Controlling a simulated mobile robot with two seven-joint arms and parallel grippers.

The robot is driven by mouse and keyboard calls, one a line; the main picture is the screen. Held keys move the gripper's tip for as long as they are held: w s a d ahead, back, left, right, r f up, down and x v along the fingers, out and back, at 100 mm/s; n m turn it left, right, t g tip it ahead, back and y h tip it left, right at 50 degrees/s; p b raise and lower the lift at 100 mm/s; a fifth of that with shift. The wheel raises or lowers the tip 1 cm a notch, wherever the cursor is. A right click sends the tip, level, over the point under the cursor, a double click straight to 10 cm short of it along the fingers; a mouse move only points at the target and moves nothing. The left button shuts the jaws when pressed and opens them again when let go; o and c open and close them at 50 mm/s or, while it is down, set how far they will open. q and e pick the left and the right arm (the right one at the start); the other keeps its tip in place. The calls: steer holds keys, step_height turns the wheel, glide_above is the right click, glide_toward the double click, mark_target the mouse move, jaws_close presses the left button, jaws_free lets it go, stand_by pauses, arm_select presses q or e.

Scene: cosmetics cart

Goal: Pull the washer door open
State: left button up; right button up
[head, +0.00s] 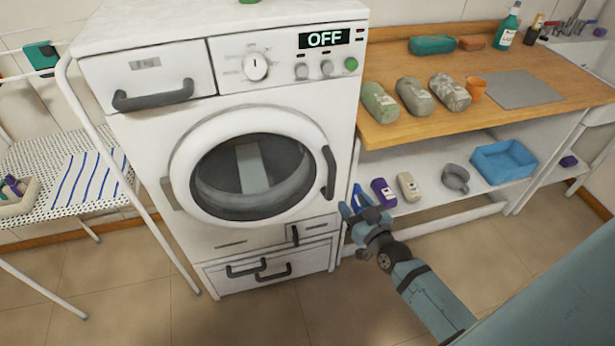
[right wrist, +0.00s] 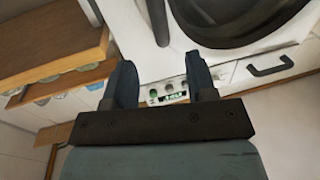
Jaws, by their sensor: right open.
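The white washer (head: 137,140) stands in the middle of the head view, with its display reading OFF. Its round door (head: 187,150) has a pale ring and dark glass and looks shut. The dark door handle (head: 328,172) is on the door's right edge. It also shows in the right wrist view as a dark bar (right wrist: 157,20), beyond and between the finger lines. My right gripper (head: 354,203) is low and right of the handle, apart from it. In the right wrist view its two fingers (right wrist: 160,82) are spread with nothing between them. My left gripper is out of sight.
A wooden counter (head: 510,65) with several rolled towels is at the right. The shelf below holds bottles, a grey pot (head: 455,178) and a blue bin (head: 503,160). A white rack (head: 85,110) stands at the left. The floor before the washer is clear.

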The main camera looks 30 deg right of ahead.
mark_target(334, 178)
steer(key=w, duration=1.3)
steer(key=shift+d, duration=0.35)
jaws_close()
